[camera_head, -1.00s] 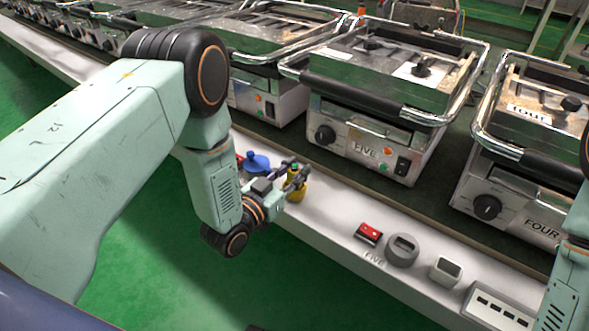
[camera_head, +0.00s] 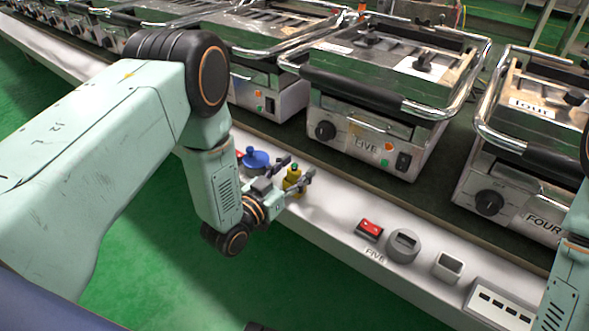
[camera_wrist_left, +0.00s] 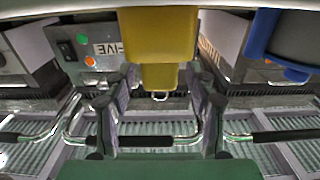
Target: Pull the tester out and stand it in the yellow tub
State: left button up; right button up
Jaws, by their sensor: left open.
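A yellow thing (camera_head: 292,183) with a narrower, dark-tipped top stands upright on the pale front ledge. I cannot tell whether it is the tester or the yellow tub. My left gripper (camera_head: 298,168) is open, its fingers spread to either side of it. In the left wrist view, turned upside down, the yellow body (camera_wrist_left: 160,38) fills the upper middle, and its narrower part shows between the open fingers (camera_wrist_left: 160,85). Contact cannot be made out. Only part of my right arm shows at the right edge; its gripper is out of view.
A blue knobbed thing (camera_head: 256,159) stands left of the yellow one. On the ledge to the right are a red switch (camera_head: 369,229), a round grey holder (camera_head: 403,246), a square grey cup (camera_head: 449,266) and a slotted white block (camera_head: 500,305). Grill FIVE (camera_head: 372,130) stands behind.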

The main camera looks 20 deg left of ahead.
pick_arm(q)
jog(key=v, duration=1.2)
dwell(0.4)
